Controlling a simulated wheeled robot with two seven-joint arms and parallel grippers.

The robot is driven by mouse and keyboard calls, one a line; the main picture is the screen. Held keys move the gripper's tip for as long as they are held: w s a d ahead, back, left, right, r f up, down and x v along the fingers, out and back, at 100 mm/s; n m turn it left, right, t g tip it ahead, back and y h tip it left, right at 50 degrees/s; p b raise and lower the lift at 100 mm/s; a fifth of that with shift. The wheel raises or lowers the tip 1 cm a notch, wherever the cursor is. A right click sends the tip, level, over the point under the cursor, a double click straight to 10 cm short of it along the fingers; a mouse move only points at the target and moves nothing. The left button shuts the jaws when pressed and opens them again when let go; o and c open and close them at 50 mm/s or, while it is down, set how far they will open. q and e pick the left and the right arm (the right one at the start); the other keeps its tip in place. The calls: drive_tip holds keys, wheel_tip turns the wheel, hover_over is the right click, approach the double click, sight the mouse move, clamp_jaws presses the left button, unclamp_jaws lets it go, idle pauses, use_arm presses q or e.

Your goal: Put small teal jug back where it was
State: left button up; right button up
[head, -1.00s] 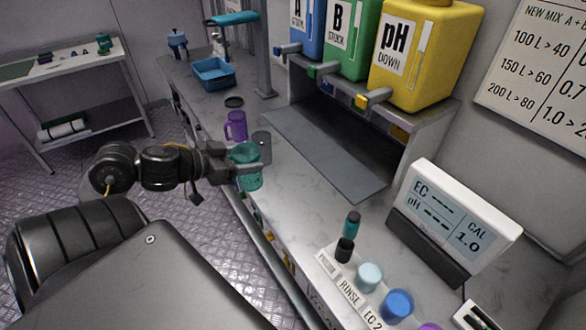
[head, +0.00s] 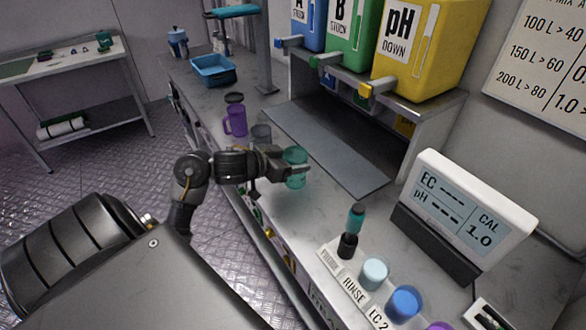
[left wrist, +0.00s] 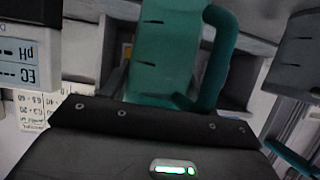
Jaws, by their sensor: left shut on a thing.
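The small teal jug (head: 296,158) is in my left gripper (head: 292,171) over the front part of the grey counter, roughly upright in the head view. The gripper is shut on it. I cannot tell whether its base touches the counter. In the left wrist view the teal jug (left wrist: 165,50) fills the middle, with its handle (left wrist: 218,60) to the right and dark graduation marks on its side. My right gripper is not in view.
A purple jug (head: 236,121) and a dark cup (head: 261,135) stand behind-left of the teal jug. A grey mat (head: 325,150) lies to the right under the dispenser shelf. Several small bottles stand at the front near the EC/pH meter (head: 462,210). A blue tray (head: 213,71) is at the back.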

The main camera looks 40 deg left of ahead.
use_arm(q)
drive_tip(key=shift+f, duration=1.55)
drive_tip(key=shift+f+b, duration=0.15)
drive_tip(key=shift+b, duration=0.15)
drive_tip(key=o, duration=1.1)
drive_tip(key=shift+c, duration=0.2)
drive_tip(key=shift+s+r, duration=0.1)
drive_tip(key=shift+r, duration=0.15)
drive_tip(key=p+v, duration=0.1)
drive_tip(key=v, duration=1)
drive_tip(key=shift+s, duration=0.4)
